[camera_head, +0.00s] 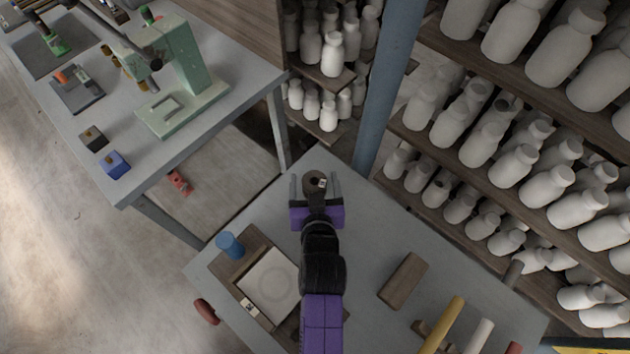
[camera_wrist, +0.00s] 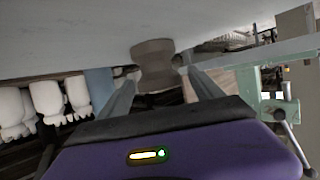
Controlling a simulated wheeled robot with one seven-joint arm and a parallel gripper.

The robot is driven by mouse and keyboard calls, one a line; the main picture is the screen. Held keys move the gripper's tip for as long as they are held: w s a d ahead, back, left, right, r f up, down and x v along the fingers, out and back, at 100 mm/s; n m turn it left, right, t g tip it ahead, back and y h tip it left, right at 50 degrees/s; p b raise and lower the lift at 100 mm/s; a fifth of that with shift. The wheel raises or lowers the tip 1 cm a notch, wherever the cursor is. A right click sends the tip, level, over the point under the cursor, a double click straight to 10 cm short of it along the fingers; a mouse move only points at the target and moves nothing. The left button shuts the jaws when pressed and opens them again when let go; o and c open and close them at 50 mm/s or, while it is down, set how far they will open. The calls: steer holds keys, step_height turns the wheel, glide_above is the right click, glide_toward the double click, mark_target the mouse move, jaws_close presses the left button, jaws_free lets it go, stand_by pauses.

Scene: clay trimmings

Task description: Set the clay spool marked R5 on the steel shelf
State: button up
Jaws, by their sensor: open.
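A grey-brown spool (camera_head: 313,186) with a dark centre hole and a small white tag is near the far corner of the grey table (camera_head: 375,220). The tag's writing is too small to read, so I cannot confirm R5. My purple gripper (camera_head: 315,177) is open, with one finger on each side of the spool. In the wrist view the spool (camera_wrist: 153,62) has a narrow waist and shows between and just beyond the fingertips (camera_wrist: 160,77), against the pale table surface, which appears at the top. I see no clear grip on it. I cannot single out a steel shelf.
A wooden board with a white slab (camera_head: 270,282) and a blue cylinder (camera_head: 230,245) lie left of my arm. A brown block (camera_head: 403,280) and coloured rods (camera_head: 442,325) lie right. A blue post (camera_head: 388,85) and bottle-filled racks (camera_head: 540,150) stand beyond. A green press (camera_head: 185,75) stands on another table.

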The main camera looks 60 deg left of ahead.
steer(key=v, duration=1.2)
steer(key=shift+s+r, duration=0.1)
steer(key=w+d+t, duration=0.1)
steer(key=d, duration=0.3)
steer(key=w+d+m+t+h, duration=0.1)
steer(key=d, duration=0.2)
steer(key=w+d+f+m, duration=0.1)
steer(key=d, duration=0.3)
steer(key=shift+w+d+f+t+h, duration=0.1)
steer(key=shift+w+d+t+h, duration=0.1)
steer(key=shift+d+t+h, duration=0.15)
steer(key=s+d+r+m+t+h, duration=0.1)
steer(key=d+r+m+t+h, duration=0.2)
steer(key=d, duration=1.2)
steer(key=s+d+r+m+t+h, duration=0.3)
steer(key=s+d+r+m+h, duration=0.4)
steer(key=d, duration=0.8)
steer(key=s+r, duration=0.2)
steer(key=s, duration=0.2)
steer(key=shift+s+m, duration=0.3)
steer(key=shift+s, duration=0.05)
